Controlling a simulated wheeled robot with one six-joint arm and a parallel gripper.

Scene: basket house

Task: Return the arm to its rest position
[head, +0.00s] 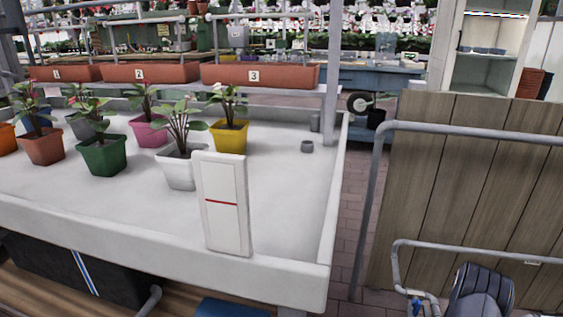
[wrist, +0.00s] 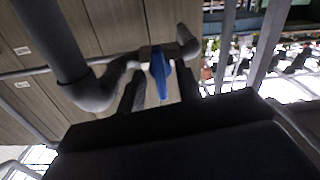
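My gripper (wrist: 160,92) shows in the wrist view as two dark fingers standing apart, so it is open. A blue valve handle (wrist: 158,74) on a grey pipe (wrist: 95,88) appears in the gap between the fingers. I cannot tell whether a finger touches it. In the head view the blue valve handle (head: 416,306) is at the bottom right, at the foot of the bent grey pipe (head: 396,265). A dark rounded part of my arm is just right of it; the fingers cannot be made out there.
A wooden panel (head: 470,200) with a grey rail (head: 470,130) stands behind the pipe. A white table (head: 270,190) at left holds several potted plants and a white panel with a red line (head: 222,218). A brick-floored gap (head: 350,195) lies between table and panel.

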